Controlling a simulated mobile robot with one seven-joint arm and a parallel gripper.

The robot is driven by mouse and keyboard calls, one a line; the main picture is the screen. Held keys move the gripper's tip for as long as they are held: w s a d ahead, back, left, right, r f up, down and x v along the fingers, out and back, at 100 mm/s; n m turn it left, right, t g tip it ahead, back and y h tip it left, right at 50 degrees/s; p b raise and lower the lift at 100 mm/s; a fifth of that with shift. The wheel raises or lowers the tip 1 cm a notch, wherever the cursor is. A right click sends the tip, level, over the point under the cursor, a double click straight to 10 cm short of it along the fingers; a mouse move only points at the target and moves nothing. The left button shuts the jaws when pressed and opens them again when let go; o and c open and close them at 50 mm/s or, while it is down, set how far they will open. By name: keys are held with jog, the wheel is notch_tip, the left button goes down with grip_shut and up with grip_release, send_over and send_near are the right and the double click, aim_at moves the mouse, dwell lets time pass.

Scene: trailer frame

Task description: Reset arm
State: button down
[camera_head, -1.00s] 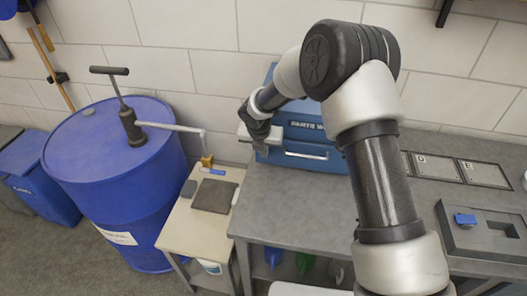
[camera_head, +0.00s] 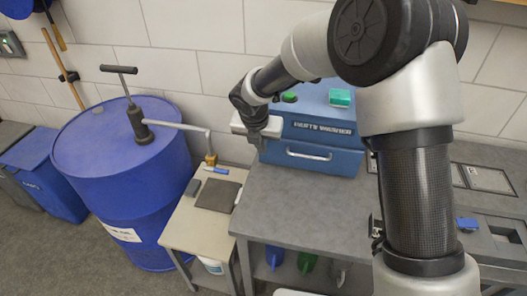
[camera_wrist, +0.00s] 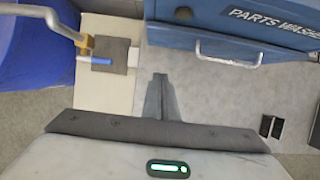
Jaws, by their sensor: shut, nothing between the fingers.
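My gripper (camera_wrist: 160,92) shows in the wrist view with its fingers together and nothing between them. It points over the grey bench top (camera_wrist: 215,105). In the head view my wrist and gripper (camera_head: 259,138) hang in front of the left part of the blue parts washer (camera_head: 322,150); the fingertips are hard to make out there. The washer also shows in the wrist view (camera_wrist: 225,22), with its front handle (camera_wrist: 229,60) to the upper right of my fingers. My arm hides part of the bench and the wall.
A blue drum (camera_head: 125,185) with a hand pump (camera_head: 137,128) stands left. A low cream side table (camera_head: 190,225) holds a dark pad (camera_head: 217,196) and a blue-handled tap (camera_head: 215,169). A blue bin (camera_head: 45,178) stands far left. The bench top (camera_head: 300,210) before the washer is clear.

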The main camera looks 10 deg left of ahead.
jog(key=shift+s+r, duration=0.15)
jog(key=shift+r, duration=0.1)
